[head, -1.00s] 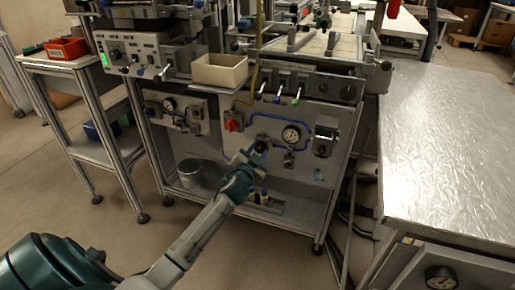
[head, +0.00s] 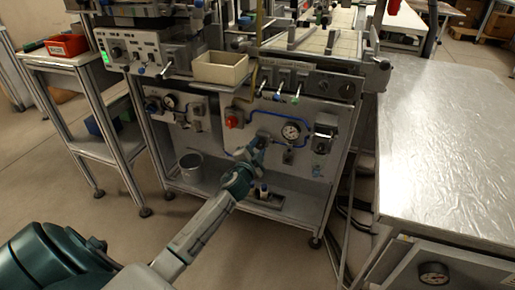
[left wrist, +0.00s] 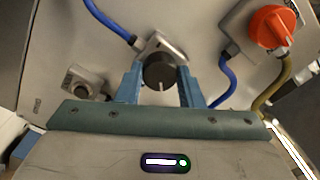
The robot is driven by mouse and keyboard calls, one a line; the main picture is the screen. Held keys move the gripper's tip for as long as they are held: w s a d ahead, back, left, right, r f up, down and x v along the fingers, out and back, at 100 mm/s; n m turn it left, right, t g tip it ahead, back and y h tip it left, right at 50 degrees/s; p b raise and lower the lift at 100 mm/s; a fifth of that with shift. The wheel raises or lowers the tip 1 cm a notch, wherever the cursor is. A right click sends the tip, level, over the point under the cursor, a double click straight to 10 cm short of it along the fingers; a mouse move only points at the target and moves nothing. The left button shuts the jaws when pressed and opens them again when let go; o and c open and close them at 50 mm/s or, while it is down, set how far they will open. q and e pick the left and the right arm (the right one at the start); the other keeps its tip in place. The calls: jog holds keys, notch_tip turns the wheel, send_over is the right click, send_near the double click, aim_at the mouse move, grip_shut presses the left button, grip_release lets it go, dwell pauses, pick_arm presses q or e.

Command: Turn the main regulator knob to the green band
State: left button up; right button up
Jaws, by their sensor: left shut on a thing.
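The main regulator knob (left wrist: 160,70) is dark and round, with a pale mark pointing down in the left wrist view. My left gripper (left wrist: 161,90) is shut on it, one finger on each side. In the head view my left gripper (head: 257,146) reaches the machine's lower panel and hides the knob. A round white-faced gauge (head: 291,131) sits just right of the gripper. Its needle and any green band are too small to read. My right gripper is in neither view.
A red rotary handle (head: 234,119) is left of the gripper on the panel; it also shows in the left wrist view (left wrist: 272,27). Blue tubing (left wrist: 230,80) runs close to the fingers. A metal pail (head: 190,167) stands on the lower shelf. A foil-topped bench (head: 450,150) is at right.

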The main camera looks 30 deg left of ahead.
pick_arm(q)
jog(key=o, duration=1)
jog(key=v, duration=1)
jog(key=shift+s+b, duration=0.35)
jog(key=shift+s, duration=0.05)
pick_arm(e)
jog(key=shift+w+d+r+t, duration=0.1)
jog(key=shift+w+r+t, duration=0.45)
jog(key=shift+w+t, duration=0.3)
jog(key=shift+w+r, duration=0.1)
